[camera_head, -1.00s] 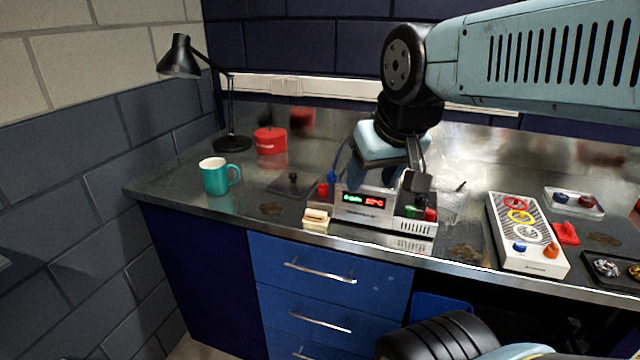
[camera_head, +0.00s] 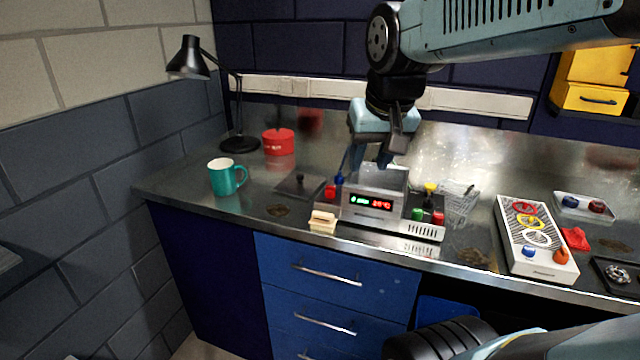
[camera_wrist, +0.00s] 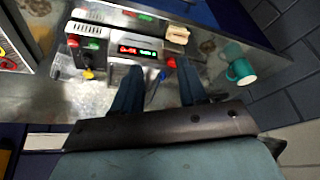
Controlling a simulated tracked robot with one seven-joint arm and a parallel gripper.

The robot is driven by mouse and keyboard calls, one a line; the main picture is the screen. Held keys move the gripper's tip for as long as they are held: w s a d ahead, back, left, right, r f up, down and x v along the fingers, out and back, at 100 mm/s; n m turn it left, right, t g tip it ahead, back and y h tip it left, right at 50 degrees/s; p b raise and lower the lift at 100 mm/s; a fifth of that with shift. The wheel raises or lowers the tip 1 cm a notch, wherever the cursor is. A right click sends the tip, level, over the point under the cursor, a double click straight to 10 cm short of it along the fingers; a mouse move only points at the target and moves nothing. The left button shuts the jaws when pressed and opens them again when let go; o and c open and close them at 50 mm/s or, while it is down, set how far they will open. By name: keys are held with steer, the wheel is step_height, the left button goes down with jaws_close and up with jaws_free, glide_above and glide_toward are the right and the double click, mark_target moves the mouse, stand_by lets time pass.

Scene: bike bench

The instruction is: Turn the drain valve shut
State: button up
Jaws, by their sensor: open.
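A grey bench unit (camera_head: 372,208) with a lit green and red display stands near the bench's front edge. It also shows in the wrist view (camera_wrist: 133,62). A small blue part (camera_head: 339,179) and a red part (camera_head: 330,191) sit at its left side; which of these parts is the drain valve I cannot tell for sure. My gripper (camera_head: 385,158) is above and behind the unit, pointing down. In the wrist view my gripper (camera_wrist: 160,68) is open, its two dark fingers apart with nothing held. The blue and red parts appear between the fingers, beyond the tips.
A yellow-topped part (camera_head: 430,188) and green and red blocks (camera_head: 419,214) are right of the display. A wire basket (camera_head: 460,198), cream block (camera_head: 322,221), dark lidded plate (camera_head: 299,186), teal mug (camera_head: 226,177) and white panel (camera_head: 536,240) surround the unit. A lamp (camera_head: 239,120) stands behind left.

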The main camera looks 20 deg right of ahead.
steer(key=w+m+g, duration=0.3)
steer(key=w, duration=1)
steer(key=m+g, duration=0.2)
steer(key=m, duration=0.1)
glide_above(331, 191)
step_height(331, 191, down, 5)
steer(key=f, duration=1.3)
steer(key=shift+w+f, duration=0.35)
steer(key=c, duration=0.8)
steer(key=shift+o, duration=0.2)
